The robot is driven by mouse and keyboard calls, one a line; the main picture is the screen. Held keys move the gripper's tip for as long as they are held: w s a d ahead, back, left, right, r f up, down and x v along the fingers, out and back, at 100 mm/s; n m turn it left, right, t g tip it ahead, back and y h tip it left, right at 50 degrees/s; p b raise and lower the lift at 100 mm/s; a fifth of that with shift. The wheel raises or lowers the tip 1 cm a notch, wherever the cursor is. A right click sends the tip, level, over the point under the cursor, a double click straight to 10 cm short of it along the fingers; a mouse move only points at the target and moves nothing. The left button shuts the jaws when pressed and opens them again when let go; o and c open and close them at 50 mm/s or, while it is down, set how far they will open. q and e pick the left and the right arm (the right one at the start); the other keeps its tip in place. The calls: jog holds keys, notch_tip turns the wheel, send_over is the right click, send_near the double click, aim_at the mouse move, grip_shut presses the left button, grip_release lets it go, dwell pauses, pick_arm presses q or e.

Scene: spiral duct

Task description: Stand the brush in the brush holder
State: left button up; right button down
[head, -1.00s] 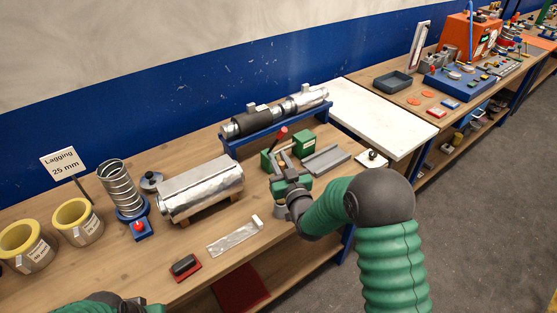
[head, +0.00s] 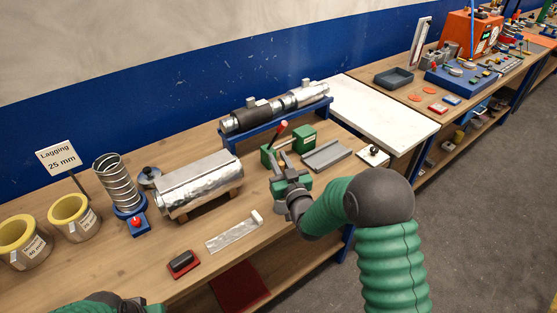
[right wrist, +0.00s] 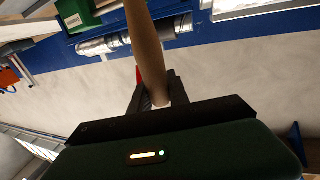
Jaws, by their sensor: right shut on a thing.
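My right gripper (head: 283,165) is over the front right part of the wooden bench, beside the green blocks. It is shut on a tan wooden handle, which I take to be the brush (right wrist: 145,45). In the right wrist view the handle stands between the two dark fingers (right wrist: 155,92) and runs up out of the picture. The brush's bristle end does not show. I cannot pick out the brush holder with certainty; my gripper and arm hide part of the bench there. Of my left arm only a green and dark part shows at the bottom left; its fingers are out of view.
A green block clamp (head: 303,138) with a red handle (head: 281,129) stands just behind my right gripper. A grey channel (head: 327,155) lies right of it. A foil-covered duct (head: 200,185), wire spiral (head: 117,182) and red-based block (head: 183,263) stand left.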

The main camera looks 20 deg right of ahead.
jog(key=shift+f+b, duration=1.25)
jog(key=shift+f, duration=0.05)
jog(key=c, duration=1.2)
grip_release()
jog(key=shift+o, duration=0.2)
jog(key=shift+s, duration=0.15)
jog(key=s+p, duration=0.6)
jog(key=s, duration=1)
jog(key=shift+s+d+f, duration=0.25)
jog(key=shift+d, duration=0.2)
